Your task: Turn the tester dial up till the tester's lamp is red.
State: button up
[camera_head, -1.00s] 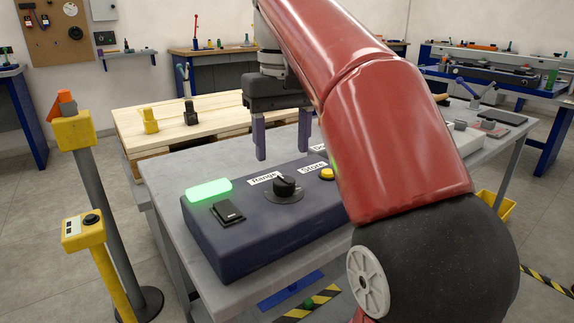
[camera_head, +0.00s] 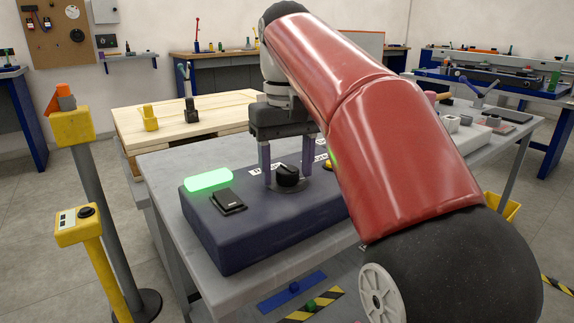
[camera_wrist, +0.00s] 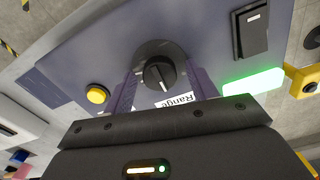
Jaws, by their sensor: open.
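The tester (camera_head: 265,230) is a dark blue-grey box on a grey table. Its lamp (camera_head: 208,180) glows green at the left; it also shows in the wrist view (camera_wrist: 253,81). The tester dial (camera_head: 288,176) is a black knob on a round grey plate, labelled "Range"; in the wrist view the dial (camera_wrist: 159,74) has a white pointer line. My gripper (camera_head: 287,177) is open and points down, with one finger on either side of the dial. I cannot tell whether the fingers touch it.
A black rocker switch (camera_head: 229,201) is left of the dial. A yellow button (camera_wrist: 97,94) is on the other side, partly hidden by my arm in the head view. A yellow post with a control box (camera_head: 79,227) stands left of the table. A wooden pallet (camera_head: 215,118) lies behind.

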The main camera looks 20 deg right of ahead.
jog(key=c, duration=1)
jog(key=m+p, duration=0.2)
jog(key=shift+r+p, duration=0.3)
jog(key=shift+r, duration=0.05)
jog(key=shift+f+m+p, duration=0.1)
jog(key=shift+m+p, duration=0.65)
jog(key=shift+m, duration=0.25)
jog(key=shift+f+m, duration=0.2)
jog(key=shift+m, duration=0.3)
jog(key=o, duration=1)
